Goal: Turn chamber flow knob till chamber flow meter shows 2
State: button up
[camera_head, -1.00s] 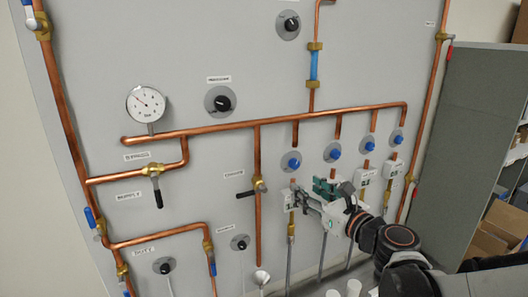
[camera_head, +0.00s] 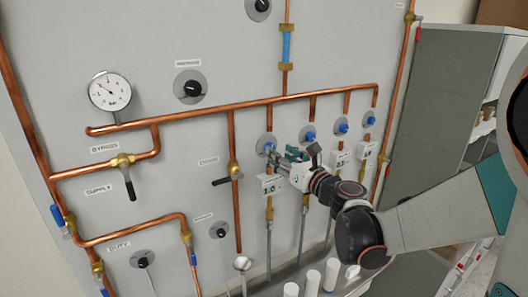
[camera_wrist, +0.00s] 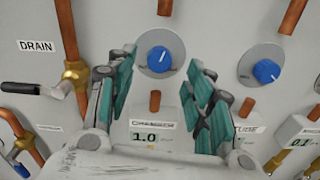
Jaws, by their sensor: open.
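The chamber flow knob (camera_wrist: 160,58) is a blue knob with a white pointer line on a round grey plate. It is the leftmost of the row of blue knobs in the head view (camera_head: 266,147). Below it, the chamber flow meter (camera_wrist: 150,137) reads 1.0 under a label that looks like CHAMBER; it also shows in the head view (camera_head: 270,187). My gripper (camera_wrist: 162,62), with teal finger pads, is open. Its fingers lie to the left and right of the knob in the wrist view, with visible gaps. In the head view my gripper (camera_head: 281,159) is close to the knob.
A second blue knob (camera_wrist: 266,71) is on the right, with its own meter below. The DRAIN valve's black handle (camera_wrist: 20,88) and copper pipe are on the left. White cylinders (camera_head: 312,282) stand below, and a grey cabinet (camera_head: 440,100) is at the right.

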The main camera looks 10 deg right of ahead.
jog(key=shift+x, duration=2.1)
jog(key=c, duration=1.1)
